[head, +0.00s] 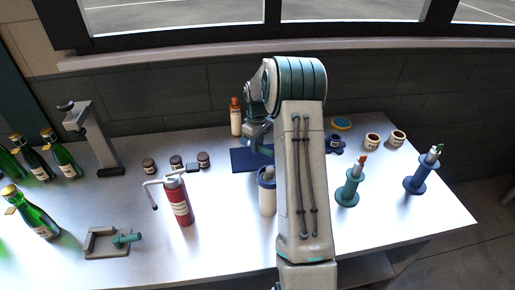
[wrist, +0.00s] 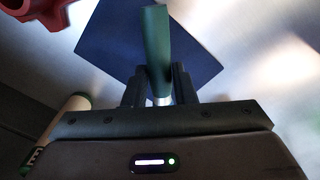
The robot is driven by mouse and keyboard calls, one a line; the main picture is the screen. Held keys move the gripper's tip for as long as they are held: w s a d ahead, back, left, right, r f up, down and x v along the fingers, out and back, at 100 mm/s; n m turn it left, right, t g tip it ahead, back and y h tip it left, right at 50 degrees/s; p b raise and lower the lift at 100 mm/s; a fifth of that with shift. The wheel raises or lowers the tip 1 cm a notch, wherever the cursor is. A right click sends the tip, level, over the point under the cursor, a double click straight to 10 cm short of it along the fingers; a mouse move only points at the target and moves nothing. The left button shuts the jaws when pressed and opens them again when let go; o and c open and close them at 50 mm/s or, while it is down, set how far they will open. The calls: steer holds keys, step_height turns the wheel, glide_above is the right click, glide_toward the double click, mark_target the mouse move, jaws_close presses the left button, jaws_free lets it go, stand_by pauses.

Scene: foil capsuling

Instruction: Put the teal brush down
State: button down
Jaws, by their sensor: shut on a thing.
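The teal brush (wrist: 156,45) is between the fingers of my gripper (wrist: 158,85) in the wrist view. Its teal handle points toward the top of the picture, and a pale metal band shows low between the fingers. Its lower end is hidden by the gripper body. A dark blue square mat (wrist: 108,45) lies behind the brush in this view; I cannot tell whether they touch. In the head view the mat (head: 243,160) lies near the middle of the table, partly behind my arm. The brush cannot be made out there.
A white container with a blue rim (head: 267,198) stands in front of the mat. A red canister (head: 178,202) and dark jars (head: 176,162) are left. A teal holder (head: 349,186) and a blue holder (head: 421,177) stand right.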

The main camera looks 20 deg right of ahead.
mark_target(258, 157)
steer(key=shift+w+d+f, duration=0.45)
steer(key=shift+w+f, duration=0.1)
steer(key=shift+w, duration=0.25)
steer(key=shift+f+p, duration=0.6)
steer(key=shift+f, duration=1.55)
steer(key=c, duration=1.2)
jaws_free()
